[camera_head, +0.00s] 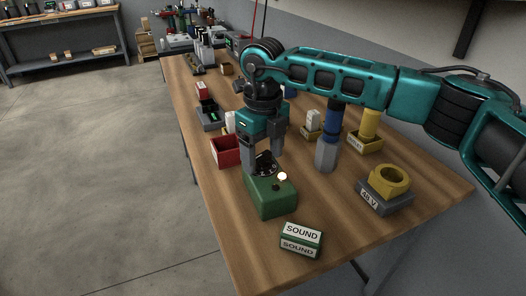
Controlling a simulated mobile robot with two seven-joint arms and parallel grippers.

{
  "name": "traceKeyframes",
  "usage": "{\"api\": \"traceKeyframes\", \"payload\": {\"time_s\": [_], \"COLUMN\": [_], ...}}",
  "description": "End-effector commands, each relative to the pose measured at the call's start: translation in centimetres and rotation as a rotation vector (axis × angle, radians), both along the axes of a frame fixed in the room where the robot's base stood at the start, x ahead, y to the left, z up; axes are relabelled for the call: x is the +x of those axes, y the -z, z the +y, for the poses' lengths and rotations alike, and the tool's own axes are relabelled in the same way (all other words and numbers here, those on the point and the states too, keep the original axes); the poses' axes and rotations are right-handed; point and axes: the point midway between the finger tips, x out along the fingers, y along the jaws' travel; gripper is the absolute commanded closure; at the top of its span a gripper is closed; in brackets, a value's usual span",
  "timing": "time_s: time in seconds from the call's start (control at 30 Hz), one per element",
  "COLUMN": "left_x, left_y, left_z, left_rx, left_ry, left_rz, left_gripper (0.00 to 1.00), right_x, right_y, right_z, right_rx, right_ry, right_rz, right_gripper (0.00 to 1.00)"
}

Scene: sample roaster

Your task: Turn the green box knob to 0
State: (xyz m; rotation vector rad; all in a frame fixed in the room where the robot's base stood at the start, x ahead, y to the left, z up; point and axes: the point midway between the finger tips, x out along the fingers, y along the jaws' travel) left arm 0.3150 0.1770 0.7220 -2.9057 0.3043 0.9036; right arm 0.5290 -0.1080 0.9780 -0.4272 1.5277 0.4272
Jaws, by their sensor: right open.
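The green box (271,202) stands on the wooden table near its left edge. Its black knob (264,168) is on top, partly hidden by my right gripper, and the dial marks are too small to read. A pale round lamp or button (282,176) sits on the box top, right of the knob. My right gripper (264,164) points down over the knob with its jaws open, one finger on each side. I cannot tell whether the fingers touch the knob. My left gripper is not in view.
A green-and-white SOUND block (300,239) lies in front of the box. A red open box (226,151) stands just behind left. The front table (345,235) is mostly clear.

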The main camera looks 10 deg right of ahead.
Motion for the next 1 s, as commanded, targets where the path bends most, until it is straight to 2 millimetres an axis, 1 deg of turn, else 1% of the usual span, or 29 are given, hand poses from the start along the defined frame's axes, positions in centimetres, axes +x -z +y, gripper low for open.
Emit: {"api": "traceKeyframes", "payload": {"time_s": [0.17, 0.73, 1.0], "left_x": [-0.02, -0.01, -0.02], "left_y": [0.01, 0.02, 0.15], "left_z": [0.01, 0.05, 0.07], "left_rx": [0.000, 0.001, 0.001], "left_ry": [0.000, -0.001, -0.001], "left_rz": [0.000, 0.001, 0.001], "left_gripper": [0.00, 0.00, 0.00], "right_x": [0.00, 0.01, 0.01], "right_y": [0.00, -0.05, -0.02], "right_z": [-0.02, -0.01, -0.01], "right_rx": [0.000, 0.000, 0.000], "right_ry": [0.000, 0.000, -0.025], "right_rz": [0.000, 0.000, 0.000], "right_gripper": [0.31, 0.85, 0.86]}}
